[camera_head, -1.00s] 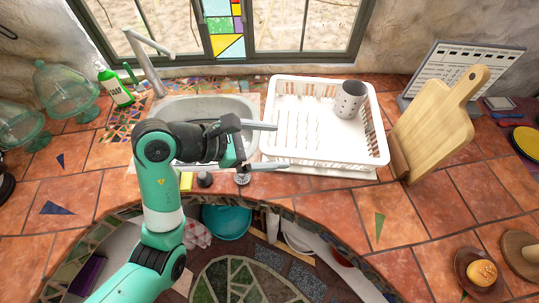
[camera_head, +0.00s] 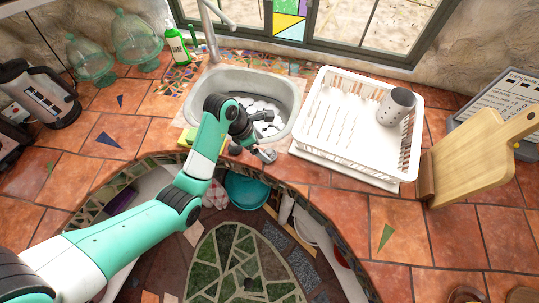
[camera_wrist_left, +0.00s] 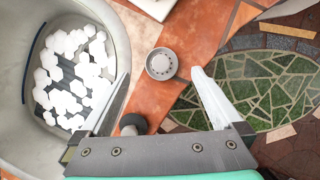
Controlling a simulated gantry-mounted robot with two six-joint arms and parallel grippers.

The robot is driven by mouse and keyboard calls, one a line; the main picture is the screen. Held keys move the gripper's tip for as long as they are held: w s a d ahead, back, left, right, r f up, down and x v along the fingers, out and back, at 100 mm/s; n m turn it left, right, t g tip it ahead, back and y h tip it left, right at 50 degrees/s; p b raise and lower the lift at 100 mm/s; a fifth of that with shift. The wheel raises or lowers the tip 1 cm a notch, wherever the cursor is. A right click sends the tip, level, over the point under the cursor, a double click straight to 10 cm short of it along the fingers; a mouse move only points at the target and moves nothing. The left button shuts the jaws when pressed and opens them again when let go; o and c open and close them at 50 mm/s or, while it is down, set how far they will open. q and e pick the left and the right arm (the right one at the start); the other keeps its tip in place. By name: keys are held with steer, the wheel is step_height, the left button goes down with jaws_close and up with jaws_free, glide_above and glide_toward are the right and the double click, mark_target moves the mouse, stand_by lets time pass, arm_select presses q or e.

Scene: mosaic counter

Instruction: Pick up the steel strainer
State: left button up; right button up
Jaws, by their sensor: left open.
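The steel strainer (camera_wrist_left: 161,64) is a small round grey piece with a ring of holes. It lies on the terracotta counter in front of the sink, and in the wrist view it shows between the finger directions, near the fingertips. In the head view the strainer (camera_head: 266,154) is small and partly crowded by my gripper. My left gripper (camera_wrist_left: 160,74) is open and empty, with one finger on each side of the strainer in the picture; I cannot tell any contact. In the head view my left gripper (camera_head: 264,134) is foreshortened near the sink's front edge. My right gripper is not in view.
A dark stopper (camera_wrist_left: 132,124) stands close to the left-hand finger. The sink (camera_head: 288,92) with white hexagonal shapes lies beside the gripper. A white dish rack (camera_head: 335,158) with a grey perforated cup (camera_head: 396,106) stands to the right. The counter's curved front edge is near.

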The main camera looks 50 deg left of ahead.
mark_target(268, 151)
arm_select(q)
steer(key=b+x, duration=0.2)
steer(key=x, duration=0.2)
steer(key=shift+w+d+f, duration=0.1)
steer(key=shift+d, duration=0.05)
steer(key=shift+w+d+f, duration=0.1)
steer(key=shift+w+f, duration=0.1)
steer(key=shift+f, duration=0.2)
steer(key=shift+r, duration=0.1)
steer(key=c, duration=1.4)
